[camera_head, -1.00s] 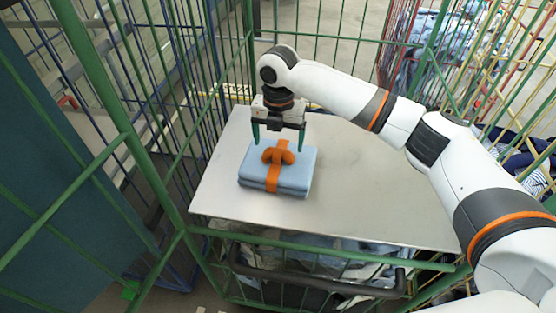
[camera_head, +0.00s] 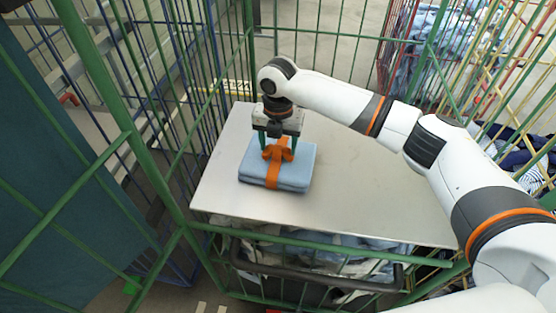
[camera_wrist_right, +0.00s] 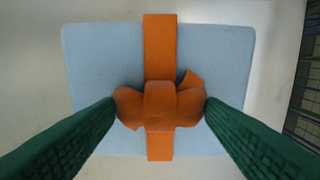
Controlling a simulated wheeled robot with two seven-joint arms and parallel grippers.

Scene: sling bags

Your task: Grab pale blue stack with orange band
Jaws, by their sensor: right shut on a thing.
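The pale blue stack (camera_head: 300,168) of folded cloth lies flat on the grey metal tabletop (camera_head: 370,190). An orange band (camera_head: 272,176) runs across it and is tied in a bow on top. My right gripper (camera_head: 278,150) points straight down over the stack, its green fingers shut on the bow. In the right wrist view the stack (camera_wrist_right: 100,60) fills the middle, and the two green fingers press the orange bow (camera_wrist_right: 160,105) from both sides. The stack still rests on the tabletop. My left gripper is not in view.
Green wire cage walls (camera_head: 215,110) stand left of and behind the tabletop. A dark handle bar (camera_head: 310,278) and a green rail run along its front, with cloth below. More cages with clothes (camera_head: 440,50) stand at the right. The tabletop right of the stack is clear.

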